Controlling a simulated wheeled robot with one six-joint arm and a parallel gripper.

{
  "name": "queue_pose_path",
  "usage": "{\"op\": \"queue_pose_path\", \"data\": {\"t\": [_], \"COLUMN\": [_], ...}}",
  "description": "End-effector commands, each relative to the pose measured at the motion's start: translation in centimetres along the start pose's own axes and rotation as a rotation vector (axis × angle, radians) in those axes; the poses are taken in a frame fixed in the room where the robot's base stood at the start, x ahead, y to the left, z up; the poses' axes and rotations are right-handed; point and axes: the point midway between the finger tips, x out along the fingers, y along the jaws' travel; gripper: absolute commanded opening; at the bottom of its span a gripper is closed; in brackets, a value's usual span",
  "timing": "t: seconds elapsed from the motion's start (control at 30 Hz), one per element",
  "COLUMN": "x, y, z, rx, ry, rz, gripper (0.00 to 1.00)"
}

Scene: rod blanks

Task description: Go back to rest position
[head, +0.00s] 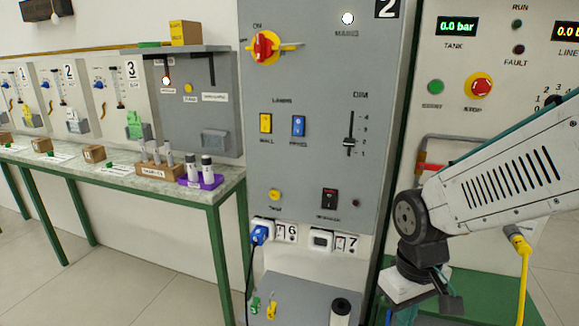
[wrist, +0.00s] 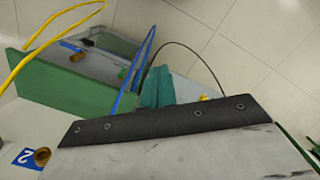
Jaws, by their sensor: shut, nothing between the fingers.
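My arm reaches in from the right side of the head view and bends down at a dark wrist joint. My gripper (head: 446,298) hangs below that joint, low in the picture, in front of the right-hand panel and beside the tall grey cabinet (head: 318,190). Its dark fingers are small here and partly hidden by their own mount; they look shut, with nothing seen in them. In the wrist view, a pale surface with a dark bolted strip (wrist: 150,119) fills the lower part, and I cannot make out the fingertips there.
The right panel has a red stop button (head: 480,86). A yellow cable (head: 522,275) hangs near my arm. Left of the cabinet, a bench (head: 215,186) holds a wooden rack (head: 160,172) and a purple holder (head: 205,181). Bare tiled floor (head: 110,265) lies below it.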

Motion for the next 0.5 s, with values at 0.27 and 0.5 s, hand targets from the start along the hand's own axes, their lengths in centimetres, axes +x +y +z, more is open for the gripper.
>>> {"op": "queue_pose_path", "data": {"t": [0.27,0.5], "x": [-7.6,-11.1], "y": [1.1,1.8], "z": [9.3,12.1], "rx": [0.249,0.323], "ry": [-0.035,0.122], "rz": [-0.011,0.008], "gripper": [0.00,0.00]}}
